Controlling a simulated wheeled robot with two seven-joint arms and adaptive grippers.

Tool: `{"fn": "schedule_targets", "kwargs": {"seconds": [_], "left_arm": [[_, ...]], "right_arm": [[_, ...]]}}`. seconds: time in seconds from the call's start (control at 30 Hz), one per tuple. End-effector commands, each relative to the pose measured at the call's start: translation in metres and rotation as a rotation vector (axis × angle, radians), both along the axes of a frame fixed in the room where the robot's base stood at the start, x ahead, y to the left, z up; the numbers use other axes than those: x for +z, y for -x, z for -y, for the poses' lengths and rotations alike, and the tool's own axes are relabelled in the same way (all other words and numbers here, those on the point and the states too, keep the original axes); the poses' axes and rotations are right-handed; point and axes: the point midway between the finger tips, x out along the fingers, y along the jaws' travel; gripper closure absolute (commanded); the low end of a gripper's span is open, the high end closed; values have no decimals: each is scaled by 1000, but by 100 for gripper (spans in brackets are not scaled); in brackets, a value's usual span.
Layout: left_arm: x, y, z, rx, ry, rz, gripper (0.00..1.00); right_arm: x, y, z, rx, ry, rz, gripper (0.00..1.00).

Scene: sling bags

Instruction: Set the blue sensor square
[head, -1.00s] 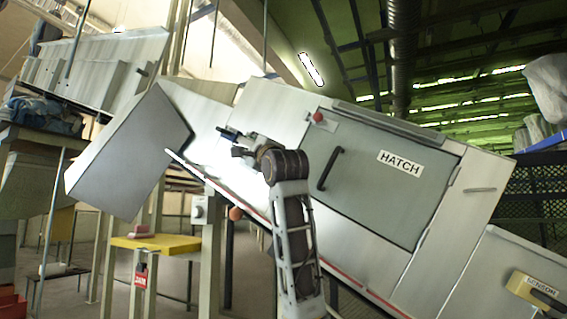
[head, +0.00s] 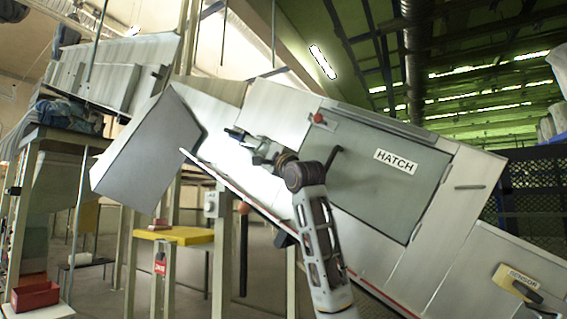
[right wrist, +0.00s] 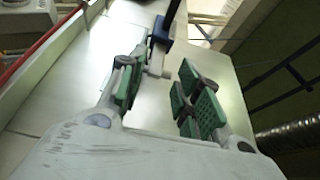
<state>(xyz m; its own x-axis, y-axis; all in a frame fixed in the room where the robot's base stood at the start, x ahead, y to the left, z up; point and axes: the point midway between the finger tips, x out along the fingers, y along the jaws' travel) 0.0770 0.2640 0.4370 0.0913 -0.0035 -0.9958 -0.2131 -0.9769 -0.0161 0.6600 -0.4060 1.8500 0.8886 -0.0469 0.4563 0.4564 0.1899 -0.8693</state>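A small dark blue block (right wrist: 160,28), which looks like the blue sensor, is on a pale bracket in the right wrist view. It shows small and tilted in the head view (head: 235,132), by the pale machine's (head: 280,108) upper left part. My right gripper (head: 256,148) is close to it, in front of the machine. In the right wrist view the green-padded fingers (right wrist: 160,88) are apart with nothing held between them. The blue block is just beyond the fingertips, nearer the left finger. I cannot tell whether they touch. My left gripper is not in view.
A grey hatch door (head: 385,185) with a red knob and dark handle is right of my arm. A yellow SENSOR plate (head: 518,280) is at the lower right. A slanted grey box (head: 145,155) juts out at left. A yellow stand (head: 175,236) and red bin (head: 35,296) are lower left.

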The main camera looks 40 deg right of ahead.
Motion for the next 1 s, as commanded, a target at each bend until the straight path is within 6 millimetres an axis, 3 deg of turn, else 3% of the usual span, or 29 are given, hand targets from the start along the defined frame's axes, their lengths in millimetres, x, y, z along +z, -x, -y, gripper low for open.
{"fn": "schedule_targets", "kwargs": {"seconds": [0.37,1.0], "left_arm": [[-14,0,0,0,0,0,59],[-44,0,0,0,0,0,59]], "right_arm": [[-14,23,-1,0,1,0,66],[-46,87,-5,1,1,2,66]]}}
